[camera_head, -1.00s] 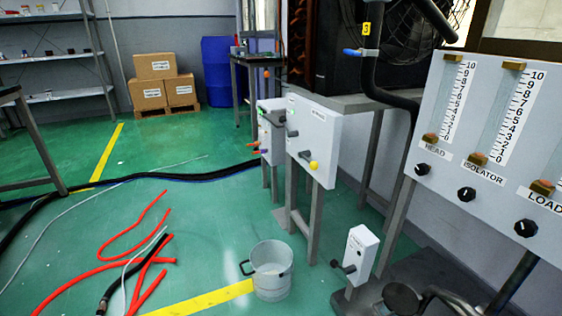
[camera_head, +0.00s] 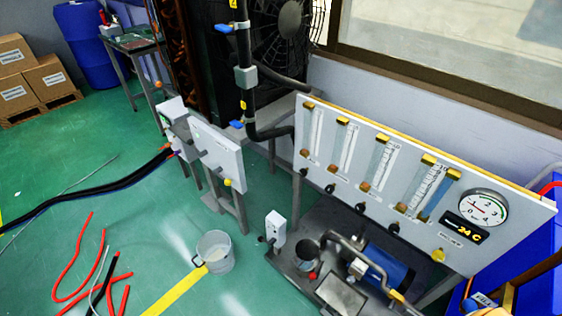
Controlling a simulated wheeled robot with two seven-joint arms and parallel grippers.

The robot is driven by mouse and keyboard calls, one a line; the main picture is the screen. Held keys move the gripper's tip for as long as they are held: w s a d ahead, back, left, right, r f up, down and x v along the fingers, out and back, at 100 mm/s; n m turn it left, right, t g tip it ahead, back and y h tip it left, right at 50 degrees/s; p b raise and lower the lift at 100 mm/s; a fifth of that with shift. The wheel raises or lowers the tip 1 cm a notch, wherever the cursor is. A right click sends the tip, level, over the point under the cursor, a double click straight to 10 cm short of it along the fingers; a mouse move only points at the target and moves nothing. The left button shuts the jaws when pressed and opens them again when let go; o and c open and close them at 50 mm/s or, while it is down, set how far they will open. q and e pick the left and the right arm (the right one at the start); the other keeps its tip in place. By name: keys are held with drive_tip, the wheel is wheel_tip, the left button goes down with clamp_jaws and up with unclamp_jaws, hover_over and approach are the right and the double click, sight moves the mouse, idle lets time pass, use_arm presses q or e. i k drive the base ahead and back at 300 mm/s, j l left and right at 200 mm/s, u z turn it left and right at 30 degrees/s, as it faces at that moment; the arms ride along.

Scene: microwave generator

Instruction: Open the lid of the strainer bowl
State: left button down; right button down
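No part labelled as the strainer bowl shows. A small dark round cup-like part (camera_head: 306,251) stands on the dark skid beside the curved pipe and may be the strainer bowl. I cannot tell whether its top is a shut lid or an open rim. A grey metal bucket (camera_head: 216,257) with side handles stands on the floor to its left and looks open at the top. Neither of my grippers is in view.
A blue motor or pump (camera_head: 388,268) sits on the skid. Behind it is a slanted flowmeter panel (camera_head: 350,187) with a gauge (camera_head: 486,208). A white box (camera_head: 275,229) stands left of the skid. Red hoses (camera_head: 82,265) lie on the green floor at left.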

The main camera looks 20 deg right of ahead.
sight(307, 251)
drive_tip(key=z, duration=0.85)
